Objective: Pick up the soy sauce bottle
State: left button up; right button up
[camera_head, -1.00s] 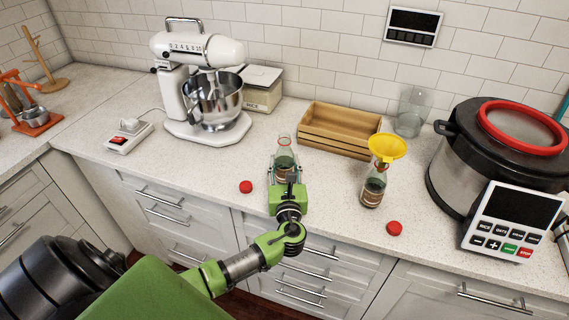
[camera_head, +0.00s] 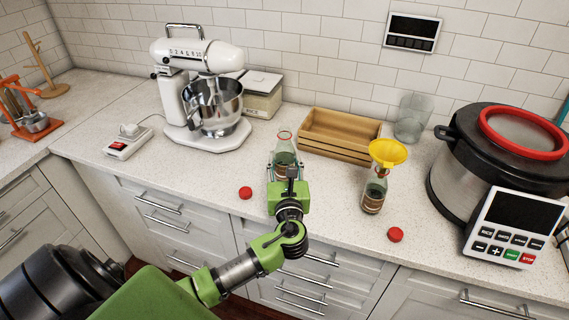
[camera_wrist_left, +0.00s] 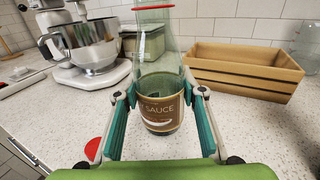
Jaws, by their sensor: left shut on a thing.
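The soy sauce bottle (camera_head: 284,150) is clear glass with dark liquid low inside and stands upright near the wooden crate. Its brown label reading "SAUCE" shows in the left wrist view (camera_wrist_left: 158,107), where its top is cut off by the frame edge. My left gripper (camera_head: 285,172) is shut on the bottle, with one teal-padded finger on each side around label height. The gripper partly hides the bottle's lower part in the head view. The bottle seems slightly raised; any gap under its base is hard to make out. My right gripper is not in view.
A second bottle (camera_head: 373,196) with a yellow funnel (camera_head: 388,152) stands to the right. Red caps lie on the counter (camera_head: 246,193) and (camera_head: 395,235). The wooden crate (camera_head: 340,148) is behind, the mixer (camera_head: 200,95) left, the rice cooker (camera_head: 455,170) right.

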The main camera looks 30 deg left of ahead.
pick_arm(q)
jog(key=s+r, duration=0.1)
jog(key=d+r, duration=0.1)
jog(key=s+d+r, duration=0.1)
jog(key=shift+s+r, duration=0.35)
jog(key=shift+r, duration=0.05)
jog(key=b, duration=0.1)
send_near(285, 156)
jog(key=shift+w+a+r, duration=0.1)
jog(key=shift+w+r, duration=0.05)
jog(key=shift+r, duration=0.5)
jog(key=shift+w+a+r, duration=0.1)
jog(key=shift+w+r, duration=0.05)
jog(key=shift+r, duration=0.5)
jog(key=shift+w+a+r, duration=0.1)
jog(key=shift+w+r, duration=0.05)
jog(key=shift+r, duration=0.5)
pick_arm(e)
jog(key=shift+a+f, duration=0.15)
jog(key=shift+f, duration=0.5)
